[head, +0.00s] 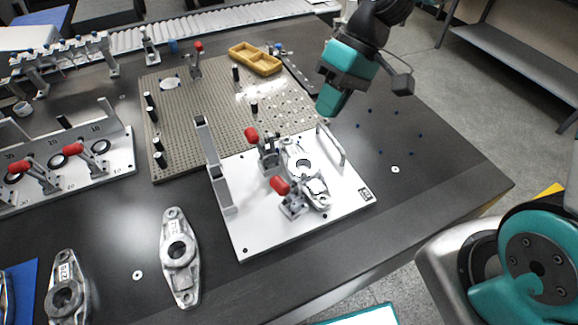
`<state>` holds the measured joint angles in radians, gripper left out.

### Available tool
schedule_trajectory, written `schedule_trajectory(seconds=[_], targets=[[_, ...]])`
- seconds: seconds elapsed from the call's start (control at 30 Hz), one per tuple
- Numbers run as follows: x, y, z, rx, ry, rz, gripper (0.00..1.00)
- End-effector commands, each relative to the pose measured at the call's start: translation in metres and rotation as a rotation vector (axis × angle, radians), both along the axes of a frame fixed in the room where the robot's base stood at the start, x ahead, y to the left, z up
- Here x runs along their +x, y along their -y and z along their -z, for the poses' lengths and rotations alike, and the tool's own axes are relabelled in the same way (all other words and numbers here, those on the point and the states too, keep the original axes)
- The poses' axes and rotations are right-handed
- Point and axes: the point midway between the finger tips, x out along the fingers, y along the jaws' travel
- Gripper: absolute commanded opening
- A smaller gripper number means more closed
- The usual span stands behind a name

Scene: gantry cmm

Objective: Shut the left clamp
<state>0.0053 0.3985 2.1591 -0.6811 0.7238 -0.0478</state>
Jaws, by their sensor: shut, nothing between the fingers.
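A white fixture plate (245,238) lies on the dark table with a grey metal casting (301,167) on it. Two red-handled toggle clamps stand beside the casting. The farther clamp (268,158) is the more leftward in the picture, and its red handle points up and left. The nearer clamp (293,207) has its handle raised and tilted left too. I cannot tell whether either clamp arm presses on the casting. My gripper (330,108), teal, is shut and empty, above the table to the upper right of the plate and apart from both clamps.
A grey upright bracket (213,165) and a handle (330,145) flank the casting. A pegboard plate (190,115) with black pins and a yellow tray (254,58) lie behind. Another fixture (115,160) with red-handled clamps is at left. Loose castings (180,258) lie in front. The table's right side is mostly clear.

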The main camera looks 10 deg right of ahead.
Motion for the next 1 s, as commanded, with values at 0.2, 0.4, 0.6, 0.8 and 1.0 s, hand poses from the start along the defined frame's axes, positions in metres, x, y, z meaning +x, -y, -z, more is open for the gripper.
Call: schedule_trajectory(seconds=[0.2, 0.4, 0.6, 0.8, 1.0], targets=[[0.003, -0.004, 0.019, 0.012, -0.019, 0.004, 0.0], [-0.007, -0.024, 0.052, 0.01, -0.023, 0.001, 0.0], [-0.018, -0.044, 0.088, 0.01, -0.022, 0.0, 0.0], [-0.027, -0.065, 0.108, 0.009, -0.018, 0.001, 0.0], [-0.031, -0.074, 0.116, 0.01, -0.016, 0.004, 0.0]])
